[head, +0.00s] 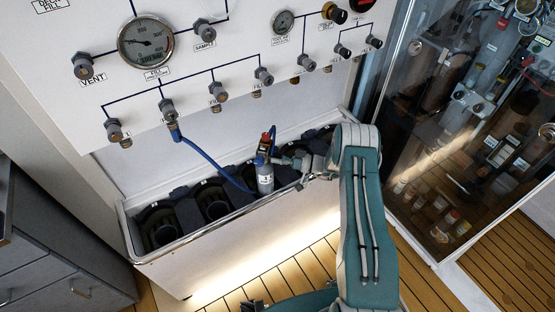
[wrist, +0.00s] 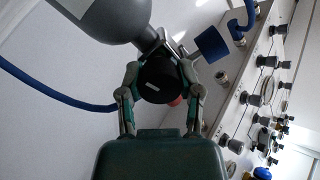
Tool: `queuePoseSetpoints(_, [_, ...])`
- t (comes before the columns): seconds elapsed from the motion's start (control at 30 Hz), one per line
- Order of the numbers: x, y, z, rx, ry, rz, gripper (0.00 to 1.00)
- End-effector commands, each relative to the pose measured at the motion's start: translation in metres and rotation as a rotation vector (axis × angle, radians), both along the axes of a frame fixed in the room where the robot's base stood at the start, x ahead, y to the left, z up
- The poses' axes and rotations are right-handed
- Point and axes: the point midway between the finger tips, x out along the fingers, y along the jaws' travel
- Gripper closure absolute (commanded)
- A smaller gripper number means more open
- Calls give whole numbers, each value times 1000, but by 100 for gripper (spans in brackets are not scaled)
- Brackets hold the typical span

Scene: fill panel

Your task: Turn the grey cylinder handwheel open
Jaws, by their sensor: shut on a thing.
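The grey cylinder (head: 265,181) stands upright in the white trough, with a label on its side. Its grey body (wrist: 118,18) also fills the top of the wrist view. The black handwheel (wrist: 160,82) sits between the two fingers of my gripper (wrist: 160,76), one finger on each side. My gripper is shut on the handwheel. In the head view my gripper (head: 285,161) reaches the cylinder's valve from the right, and I cannot make out the handwheel there. A blue hose (head: 205,158) runs from the panel down to the cylinder.
The white trough (head: 200,245) has several round dark holders (head: 160,225) in a row. Above it is the white panel (head: 240,110) with gauges and knobs. A glass cabinet (head: 450,120) stands at the right, grey drawers (head: 50,260) at the left.

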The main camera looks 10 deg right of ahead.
Motion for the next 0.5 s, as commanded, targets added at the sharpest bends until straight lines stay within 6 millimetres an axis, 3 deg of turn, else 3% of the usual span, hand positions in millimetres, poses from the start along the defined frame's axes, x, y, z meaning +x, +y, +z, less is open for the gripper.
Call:
queuePoseSetpoints(0.4, [-3, 2, -6, -9, 8, 0, 100])
queuePoseSetpoints(0.43, [-3, 2, -6, -9, 8, 0, 45])
queuePoseSetpoints(0.5, [-2, 1, -6, -8, 8, 0, 20])
